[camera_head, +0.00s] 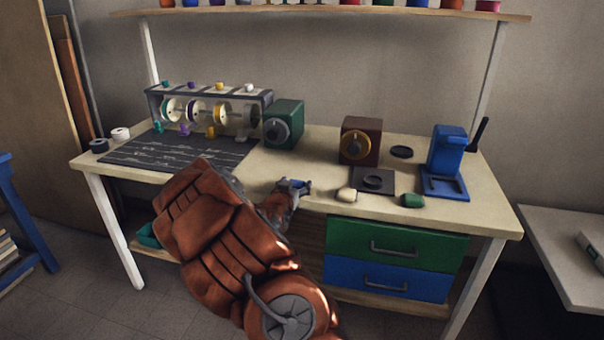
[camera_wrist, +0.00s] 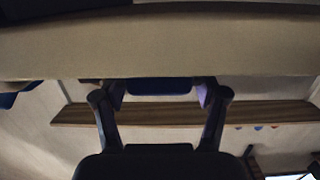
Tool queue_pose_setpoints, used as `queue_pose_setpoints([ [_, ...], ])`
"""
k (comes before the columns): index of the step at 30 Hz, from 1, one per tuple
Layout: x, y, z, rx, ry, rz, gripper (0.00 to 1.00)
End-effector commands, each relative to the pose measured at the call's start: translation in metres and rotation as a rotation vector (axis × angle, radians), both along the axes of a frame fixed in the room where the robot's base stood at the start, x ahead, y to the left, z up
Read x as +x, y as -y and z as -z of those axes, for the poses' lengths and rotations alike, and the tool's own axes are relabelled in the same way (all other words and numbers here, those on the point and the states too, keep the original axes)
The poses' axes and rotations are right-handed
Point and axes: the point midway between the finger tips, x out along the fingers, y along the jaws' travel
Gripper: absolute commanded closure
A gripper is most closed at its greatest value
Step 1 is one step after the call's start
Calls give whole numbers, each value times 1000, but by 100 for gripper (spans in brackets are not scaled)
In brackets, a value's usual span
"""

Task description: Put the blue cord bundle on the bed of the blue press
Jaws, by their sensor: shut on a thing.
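My gripper (camera_head: 294,187) is at the front edge of the workbench, left of the cream bundle. It is shut on the small blue cord bundle (camera_head: 298,183), which also shows between the two fingers in the wrist view (camera_wrist: 158,86). The fingers partly hide the bundle. The blue press (camera_head: 447,148) stands at the right end of the bench. Its flat blue bed (camera_head: 450,189) reaches toward the front and looks empty. My gripper is well to the left of the press.
A cream bundle (camera_head: 346,195) and a green bundle (camera_head: 412,200) lie along the front edge of the bench (camera_head: 490,207). A brown device (camera_head: 360,140) and a dark plate (camera_head: 388,186) stand between gripper and press. A black disc (camera_head: 401,151) lies behind. A green device (camera_head: 283,124) stands left.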

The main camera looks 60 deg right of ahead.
Motion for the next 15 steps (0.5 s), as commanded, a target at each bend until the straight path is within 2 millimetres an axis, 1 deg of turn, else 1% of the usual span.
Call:
queue_pose_setpoints([
  [1, 1, 8, 1, 1, -2, 3, 52],
  [6, 8, 26, 0, 2, 2, 2, 52],
  [13, 11, 36, 0, 0, 0, 2, 52],
  [15, 13, 42, -1, -1, 1, 1, 52],
])
